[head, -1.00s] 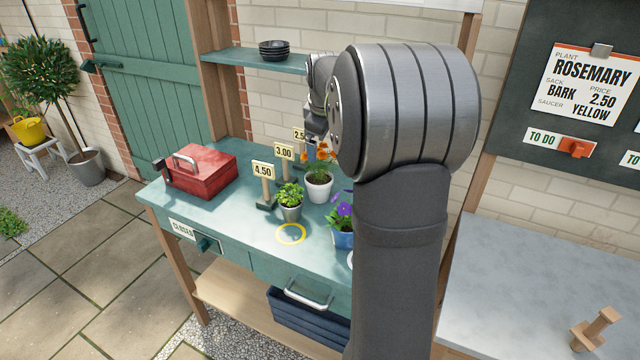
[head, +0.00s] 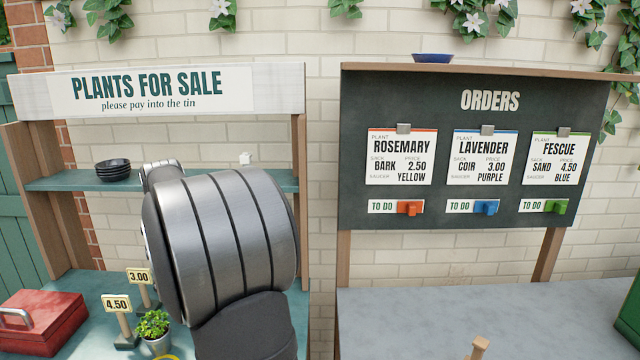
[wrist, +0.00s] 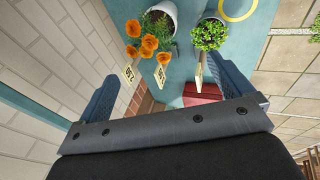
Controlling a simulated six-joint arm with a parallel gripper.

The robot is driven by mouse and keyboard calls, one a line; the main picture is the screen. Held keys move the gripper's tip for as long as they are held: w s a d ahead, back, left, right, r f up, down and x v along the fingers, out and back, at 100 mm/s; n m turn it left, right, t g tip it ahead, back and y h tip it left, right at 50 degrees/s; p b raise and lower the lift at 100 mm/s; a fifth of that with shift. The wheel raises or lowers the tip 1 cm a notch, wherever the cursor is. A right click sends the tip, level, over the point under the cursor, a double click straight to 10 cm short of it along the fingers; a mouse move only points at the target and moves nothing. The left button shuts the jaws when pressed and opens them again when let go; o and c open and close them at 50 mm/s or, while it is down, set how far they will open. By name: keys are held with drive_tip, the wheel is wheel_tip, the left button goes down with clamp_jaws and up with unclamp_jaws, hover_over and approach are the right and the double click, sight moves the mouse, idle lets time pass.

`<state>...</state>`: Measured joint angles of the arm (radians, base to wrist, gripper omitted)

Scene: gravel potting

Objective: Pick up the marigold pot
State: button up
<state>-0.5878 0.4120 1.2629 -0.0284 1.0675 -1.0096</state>
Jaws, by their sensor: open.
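The marigold pot is a white pot (wrist: 163,12) with orange flowers (wrist: 147,46) and green leaves, at the top of the wrist view. Its pot is partly cut off by the top edge. In the head view my arm covers its place or it lies out of frame. My gripper (wrist: 163,75) is open and empty, its two dark fingers wide apart. In the picture, the orange flowers lie above and between the fingers, apart from them. In the head view my gripper is hidden behind my arm.
A leafy green plant (wrist: 209,34) stands beside the marigold. Small price signs, including 3.00 (head: 139,276) and 4.50 (head: 117,303), stand close by. A red tin (head: 40,322) is at the left. A shelf (head: 75,184) with black saucers (head: 113,169) runs behind.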

drive_tip(key=c, duration=1.1)
drive_tip(key=w+a+f+m+y, duration=0.1)
drive_tip(key=w+f+m, duration=0.1)
drive_tip(key=f, duration=0.1)
drive_tip(key=w+a+f+m+y, duration=0.1)
drive_tip(key=w+f+m, duration=0.1)
drive_tip(key=w+f, duration=0.1)
drive_tip(key=w+a+f+m, duration=0.1)
drive_tip(key=w+f+m, duration=0.1)
drive_tip(key=f+m, duration=0.1)
drive_tip(key=shift+w+a+f+g+y, duration=0.2)
drive_tip(key=shift+f+g+y, duration=0.15)
drive_tip(key=shift+f, duration=0.25)
drive_tip(key=shift+x, duration=2.65)
drive_tip(key=shift+c, duration=0.3)
